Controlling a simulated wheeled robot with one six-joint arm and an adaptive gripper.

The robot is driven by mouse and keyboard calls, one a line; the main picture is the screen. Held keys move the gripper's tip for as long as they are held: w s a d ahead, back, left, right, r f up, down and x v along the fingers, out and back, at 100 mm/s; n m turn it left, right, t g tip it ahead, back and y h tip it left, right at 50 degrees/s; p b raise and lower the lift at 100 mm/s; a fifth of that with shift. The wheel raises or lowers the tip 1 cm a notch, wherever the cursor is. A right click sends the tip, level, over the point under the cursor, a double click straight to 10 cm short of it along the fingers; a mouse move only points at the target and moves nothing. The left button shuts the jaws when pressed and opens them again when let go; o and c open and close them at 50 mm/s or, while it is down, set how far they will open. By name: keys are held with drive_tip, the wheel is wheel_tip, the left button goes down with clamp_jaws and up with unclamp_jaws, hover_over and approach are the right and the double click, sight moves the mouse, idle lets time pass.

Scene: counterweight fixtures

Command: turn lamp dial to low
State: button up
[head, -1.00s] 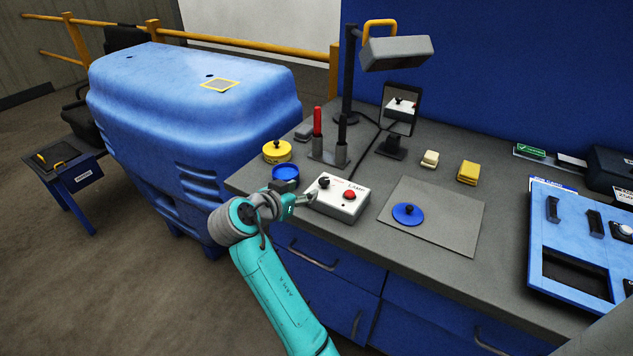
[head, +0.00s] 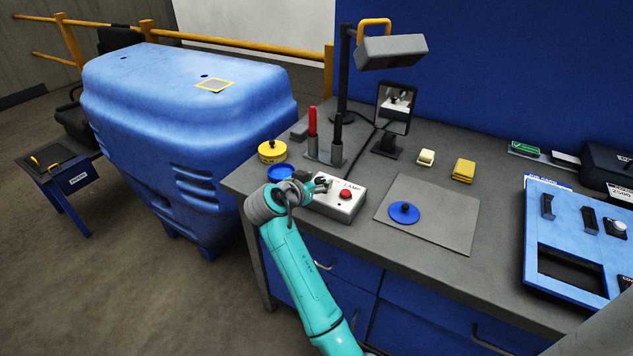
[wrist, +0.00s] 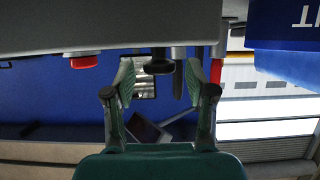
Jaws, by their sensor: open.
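The white lamp box (head: 351,207), marked LAMP with a red button (head: 345,194) on top, sits near the bench's front edge. My gripper (head: 324,183) is at its left end and covers most of the dial in the head view. In the wrist view the scene is upside down. The box (wrist: 110,25) fills the top, with the red button (wrist: 83,62) at left. The black dial (wrist: 162,64) shows between the two fingers of my gripper (wrist: 161,80), which are open with gaps on both sides. I cannot read the dial's setting.
A blue lid (head: 281,172) and a yellow tin (head: 271,151) stand left of the box. Red and black upright handles (head: 312,122) and the lamp stand (head: 345,70) are behind. A grey mat (head: 440,228) with a blue knobbed disc (head: 404,213) lies to the right.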

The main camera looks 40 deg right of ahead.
clamp_jaws()
drive_tip(key=shift+s, duration=0.1)
drive_tip(key=n+t, duration=0.1)
drive_tip(key=n+t+y, duration=0.2)
drive_tip(key=shift+s+d+n+t, duration=0.25)
drive_tip(key=shift+s+n+t, duration=0.05)
drive_tip(key=shift+s, duration=0.05)
drive_tip(key=n+t+y, duration=0.4)
drive_tip(key=n, duration=0.1)
drive_tip(key=shift+s+d, duration=0.2)
drive_tip(key=shift+d, duration=0.2)
drive_tip(key=n+y, duration=0.2)
drive_tip(key=n+t+y, duration=0.1)
drive_tip(key=n+y, duration=0.1)
drive_tip(key=d+n+y, duration=0.1)
drive_tip(key=y, duration=0.2)
drive_tip(key=shift+n, duration=0.4)
drive_tip(key=shift+d+n+g+y, duration=0.1)
drive_tip(key=shift+n+g+y, duration=0.2)
drive_tip(key=shift+n+y, duration=1.55)
drive_tip(key=shift+f+y, duration=0.1)
drive_tip(key=shift+y, duration=0.25)
